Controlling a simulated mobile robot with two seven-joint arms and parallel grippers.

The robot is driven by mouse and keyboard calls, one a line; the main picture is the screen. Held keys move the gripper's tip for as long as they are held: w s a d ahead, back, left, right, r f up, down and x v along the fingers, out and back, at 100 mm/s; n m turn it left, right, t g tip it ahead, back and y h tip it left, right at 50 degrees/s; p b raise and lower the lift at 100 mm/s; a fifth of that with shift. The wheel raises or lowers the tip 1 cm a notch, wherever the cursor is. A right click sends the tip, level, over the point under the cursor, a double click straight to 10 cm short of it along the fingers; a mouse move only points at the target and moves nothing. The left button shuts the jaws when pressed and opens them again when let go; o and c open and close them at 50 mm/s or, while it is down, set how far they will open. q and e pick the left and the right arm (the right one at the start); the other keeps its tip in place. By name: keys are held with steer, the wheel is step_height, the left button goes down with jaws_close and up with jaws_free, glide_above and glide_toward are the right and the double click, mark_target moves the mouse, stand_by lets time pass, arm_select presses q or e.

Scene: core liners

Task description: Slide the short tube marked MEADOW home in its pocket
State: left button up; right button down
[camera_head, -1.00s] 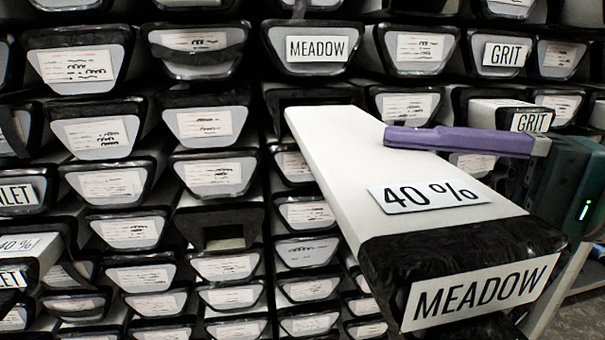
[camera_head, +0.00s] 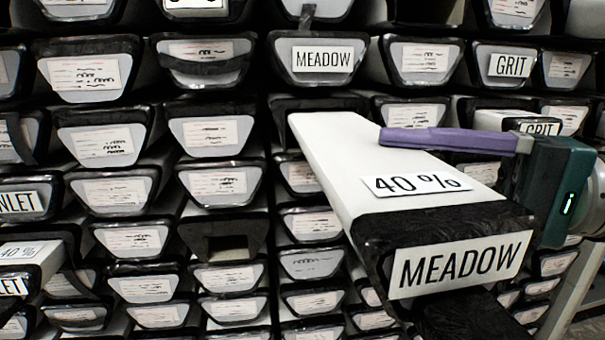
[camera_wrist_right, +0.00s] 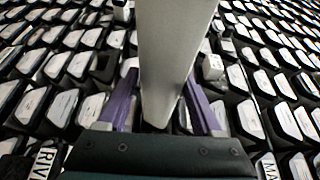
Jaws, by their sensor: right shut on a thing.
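The long white tube (camera_head: 345,160) has a 40 % label on top and a MEADOW label on its black-edged front end. It sticks out of the rack toward me. Its far end is at a dark pocket (camera_head: 300,103) below another tube end marked MEADOW (camera_head: 322,56). I cannot tell how deep it is in. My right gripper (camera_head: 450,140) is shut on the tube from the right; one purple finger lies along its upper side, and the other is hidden. Both fingers flank the tube in the right wrist view (camera_wrist_right: 160,100). My left gripper is not in view.
The rack is packed with tube ends in black frames. GRIT tubes (camera_head: 511,64) sit at the right, one protruding just behind my gripper. Another 40 % tube (camera_head: 28,254) sticks out at the lower left. An empty-looking pocket (camera_head: 226,245) is left of the held tube.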

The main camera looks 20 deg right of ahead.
steer(key=shift+w+d+r+b, duration=0.1)
steer(key=shift+w+d+b, duration=0.1)
steer(key=shift+w, duration=0.25)
steer(key=shift+w+d+r+b, duration=0.1)
steer(key=shift+w+b, duration=0.05)
steer(key=shift+w, duration=0.3)
steer(key=shift+w+d+b, duration=0.15)
steer(key=shift+w+b, duration=0.4)
steer(key=shift+w, duration=0.4)
steer(key=shift+w+d+b, duration=0.2)
steer(key=shift+w+b, duration=0.2)
steer(key=shift+w, duration=0.25)
steer(key=shift+w+d+b, duration=0.15)
steer(key=shift+w+b, duration=0.25)
steer(key=shift+w, duration=0.25)
steer(key=shift+w+d+b, duration=0.1)
steer(key=shift+w+b, duration=0.2)
steer(key=shift+w, duration=0.1)
steer(key=shift+w+d+b, duration=0.2)
steer(key=shift+w+b, duration=0.5)
steer(key=shift+w, duration=0.25)
steer(key=shift+w+d+b, duration=0.25)
steer(key=shift+w+b, duration=0.45)
steer(key=shift+w, duration=0.15)
steer(key=shift+w+d+b, duration=0.2)
steer(key=shift+w+b, duration=0.5)
steer(key=shift+w, duration=0.15)
steer(key=shift+w+d+f+b, duration=0.1)
steer(key=shift+w+d+b, duration=0.1)
steer(key=shift+w+b, duration=0.7)
